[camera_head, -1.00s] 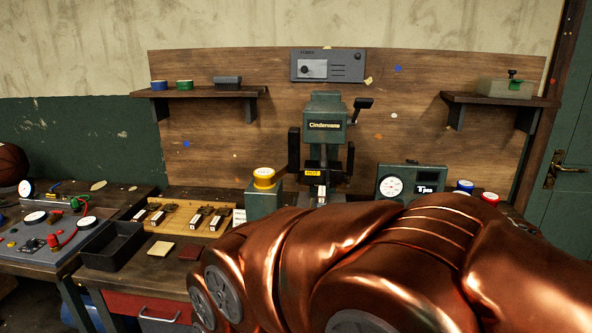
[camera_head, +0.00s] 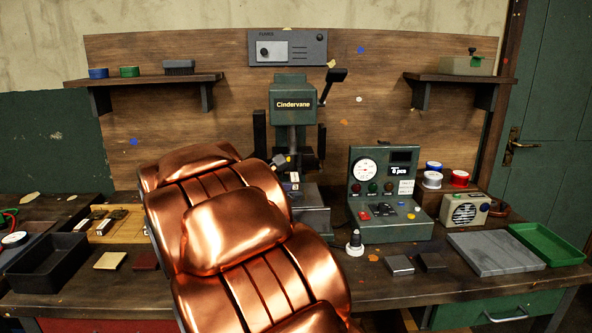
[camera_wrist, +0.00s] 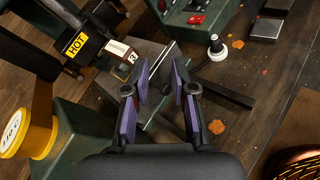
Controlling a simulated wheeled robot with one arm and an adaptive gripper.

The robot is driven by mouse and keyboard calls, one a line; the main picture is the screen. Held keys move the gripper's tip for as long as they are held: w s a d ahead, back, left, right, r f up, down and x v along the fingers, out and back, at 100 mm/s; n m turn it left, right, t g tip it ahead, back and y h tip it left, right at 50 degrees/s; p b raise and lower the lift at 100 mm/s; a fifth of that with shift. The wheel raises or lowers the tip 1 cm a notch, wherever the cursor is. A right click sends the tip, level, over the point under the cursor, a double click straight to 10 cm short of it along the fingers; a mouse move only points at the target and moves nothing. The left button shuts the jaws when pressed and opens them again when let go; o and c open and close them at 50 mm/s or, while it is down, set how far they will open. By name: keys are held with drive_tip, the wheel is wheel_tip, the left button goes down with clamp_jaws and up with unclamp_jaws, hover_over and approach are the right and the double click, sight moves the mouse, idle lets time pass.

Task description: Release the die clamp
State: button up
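The green press (camera_head: 293,100) marked "Cindervane" stands at the middle of the bench, partly hidden by my copper arm. In the wrist view, a block (camera_wrist: 118,50) with a small "3" tag sits below a yellow HOT label (camera_wrist: 77,43), above a grey metal bed (camera_wrist: 150,70). A dark bar (camera_wrist: 228,94) sticks out to the right of the bed; it may be the die clamp's handle, but I cannot be sure. My gripper (camera_wrist: 158,92) is open, its purple-padded fingers apart over the bed's edge. Nothing is visibly held.
A black tray (camera_head: 45,262), a grey slab (camera_head: 495,252) and a green tray (camera_head: 547,243) lie on the bench.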

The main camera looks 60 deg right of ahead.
sight(299, 155)
drive_tip(key=w+d+r+n+t+h, duration=0.1)
drive_tip(key=w+d+n, duration=0.1)
drive_tip(key=d, duration=0.3)
drive_tip(key=w+d+r+n+h+b, duration=0.1)
drive_tip(key=w+d+n, duration=0.1)
drive_tip(key=d, duration=0.3)
drive_tip(key=w+d+r+n+t+h, duration=0.1)
drive_tip(key=w+d+n, duration=0.2)
drive_tip(key=w+d, duration=0.1)
drive_tip(key=shift+d+t+h, duration=0.3)
drive_tip(key=shift+d, duration=0.4)
clamp_jaws()
